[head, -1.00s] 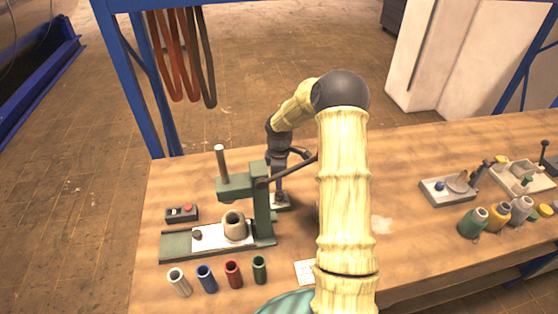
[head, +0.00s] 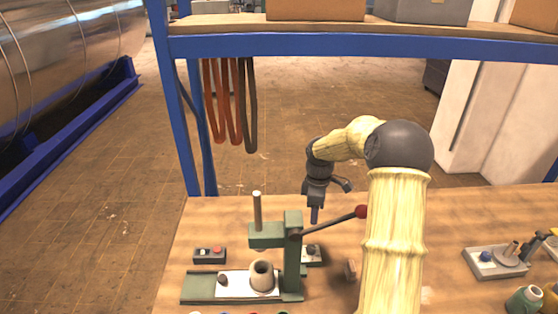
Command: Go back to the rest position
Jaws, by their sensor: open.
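My gripper (head: 315,212) hangs at the end of my arm, pointing down above the back of the workbench (head: 225,225). It is behind the green press (head: 292,255) and clear of the bench top. The dark jaws are small here; nothing shows held in them. The press has an upright rod, a lever ending in a red knob (head: 361,211), and a beige hollow cylinder (head: 262,277) on its base. My forearm hides part of the bench to the right of the press.
A dark control box (head: 209,256) sits left of the press. A small plate with a dark knob (head: 311,252) lies behind it. A blue-edged shelf (head: 330,46) spans above, with hanging red and black loops (head: 230,105). Fixtures and spools (head: 524,299) stand at the right.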

